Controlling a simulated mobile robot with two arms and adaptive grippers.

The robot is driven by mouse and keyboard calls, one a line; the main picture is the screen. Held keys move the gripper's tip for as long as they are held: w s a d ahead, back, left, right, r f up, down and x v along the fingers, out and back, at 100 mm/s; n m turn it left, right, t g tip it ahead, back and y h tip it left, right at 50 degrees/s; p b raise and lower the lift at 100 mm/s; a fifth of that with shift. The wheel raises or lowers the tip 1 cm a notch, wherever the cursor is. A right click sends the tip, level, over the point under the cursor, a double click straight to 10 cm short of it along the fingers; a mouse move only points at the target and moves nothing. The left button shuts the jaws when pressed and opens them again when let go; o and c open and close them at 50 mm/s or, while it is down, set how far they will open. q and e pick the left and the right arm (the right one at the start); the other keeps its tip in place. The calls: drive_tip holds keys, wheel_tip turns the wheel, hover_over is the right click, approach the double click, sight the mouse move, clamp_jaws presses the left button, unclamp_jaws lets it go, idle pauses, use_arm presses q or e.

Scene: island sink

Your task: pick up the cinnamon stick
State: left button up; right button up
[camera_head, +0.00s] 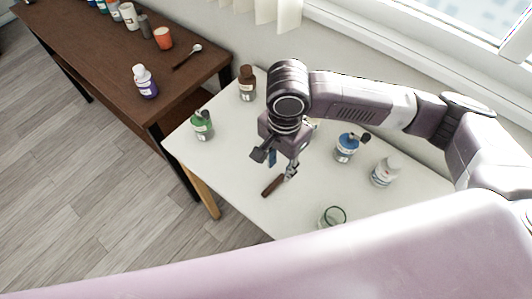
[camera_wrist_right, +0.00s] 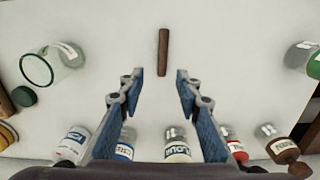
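The cinnamon stick (camera_head: 273,186) is a short brown stick lying on the white table (camera_head: 235,183). In the right wrist view the stick (camera_wrist_right: 163,52) lies lengthwise, just beyond the gap between the fingertips and roughly centred on it. My right gripper (camera_head: 277,164) points down above the table, close to the stick. In the wrist view its two blue-padded fingers (camera_wrist_right: 160,76) are spread apart with nothing between them. The gripper is open and not touching the stick as far as I can see. My left gripper is not in view.
A green-labelled jar (camera_head: 203,126), a brown jar (camera_head: 246,84), a blue jar (camera_head: 347,147), a white jar (camera_head: 384,173) and an open glass jar (camera_head: 332,217) surround the stick. A dark wooden table (camera_head: 95,48) with bottles is at left. The tabletop around the stick is clear.

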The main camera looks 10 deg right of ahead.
sight(277, 181)
drive_tip(key=f, duration=0.3)
drive_tip(key=shift+s+a+f, duration=0.1)
drive_tip(key=shift+s+f, duration=0.2)
drive_tip(key=shift+f, duration=0.1)
drive_tip(key=f, duration=0.2)
drive_tip(key=shift+w+a+f+p, duration=0.1)
drive_tip(key=shift+w+f+p, duration=0.2)
drive_tip(key=shift+w+f, duration=0.05)
drive_tip(key=shift+f, duration=0.5)
drive_tip(key=c, duration=0.5)
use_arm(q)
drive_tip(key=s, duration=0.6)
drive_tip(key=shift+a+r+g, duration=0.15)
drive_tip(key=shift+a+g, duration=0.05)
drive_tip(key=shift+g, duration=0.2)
use_arm(e)
drive_tip(key=c, duration=0.4)
